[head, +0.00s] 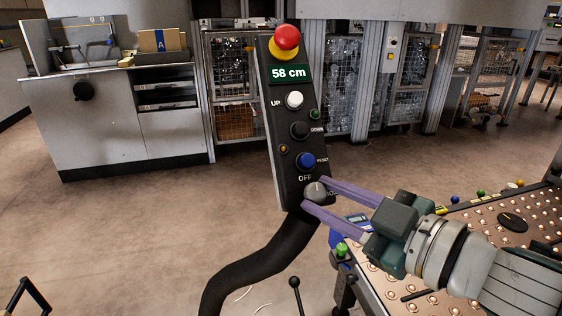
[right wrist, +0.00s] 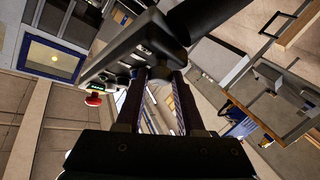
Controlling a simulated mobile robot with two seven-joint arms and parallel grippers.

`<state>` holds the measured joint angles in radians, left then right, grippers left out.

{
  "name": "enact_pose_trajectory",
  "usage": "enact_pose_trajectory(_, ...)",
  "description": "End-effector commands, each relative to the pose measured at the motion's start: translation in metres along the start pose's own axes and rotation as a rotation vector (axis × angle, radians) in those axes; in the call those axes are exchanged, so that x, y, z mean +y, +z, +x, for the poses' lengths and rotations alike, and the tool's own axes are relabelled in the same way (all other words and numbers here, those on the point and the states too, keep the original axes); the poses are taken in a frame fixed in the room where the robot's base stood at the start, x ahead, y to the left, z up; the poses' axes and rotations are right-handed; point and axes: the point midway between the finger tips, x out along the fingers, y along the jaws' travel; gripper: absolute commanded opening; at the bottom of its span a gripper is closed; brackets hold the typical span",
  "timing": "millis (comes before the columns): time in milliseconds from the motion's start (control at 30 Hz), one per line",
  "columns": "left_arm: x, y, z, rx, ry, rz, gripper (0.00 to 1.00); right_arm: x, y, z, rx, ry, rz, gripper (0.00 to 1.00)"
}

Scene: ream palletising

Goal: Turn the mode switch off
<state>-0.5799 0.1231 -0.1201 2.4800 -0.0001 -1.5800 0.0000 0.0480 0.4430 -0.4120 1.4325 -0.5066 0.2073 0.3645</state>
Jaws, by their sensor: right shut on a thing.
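The black control panel (head: 296,130) hangs upright in the middle of the head view on a thick black bent arm. It has a red emergency button (head: 286,40), a "58 cm" display, and UP, DOWN and RESET buttons. The grey mode switch (head: 316,192) sits at its lower end below the word OFF. My right gripper (head: 313,192) has its two purple fingers on either side of the switch knob and is shut on it. In the right wrist view the fingers (right wrist: 160,85) close around the knob, with the panel behind. The switch's pointer direction is hard to read. My left gripper is out of view.
A roller-ball table (head: 450,250) with coloured knobs stands at the lower right, below my right arm. A grey cabinet (head: 110,120) stands at the back left. Wire-mesh guards (head: 235,95) line the back. The floor (head: 130,230) at the left is open.

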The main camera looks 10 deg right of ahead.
Motion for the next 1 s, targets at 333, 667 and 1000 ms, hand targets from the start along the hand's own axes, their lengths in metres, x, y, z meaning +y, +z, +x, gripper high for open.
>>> enact_pose_trajectory(333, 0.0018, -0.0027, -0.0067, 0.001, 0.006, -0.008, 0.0, 0.0013, -0.0005, 0.0002, 0.001, -0.039, -0.048, 0.0)
enact_pose_trajectory(667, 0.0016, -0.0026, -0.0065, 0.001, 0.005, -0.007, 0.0, 0.0008, -0.0003, 0.0003, 0.001, -0.04, -0.049, 0.0)
enact_pose_trajectory(1000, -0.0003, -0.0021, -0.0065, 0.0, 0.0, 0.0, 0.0, 0.0008, -0.0004, 0.0003, 0.001, -0.04, -0.048, 0.67)
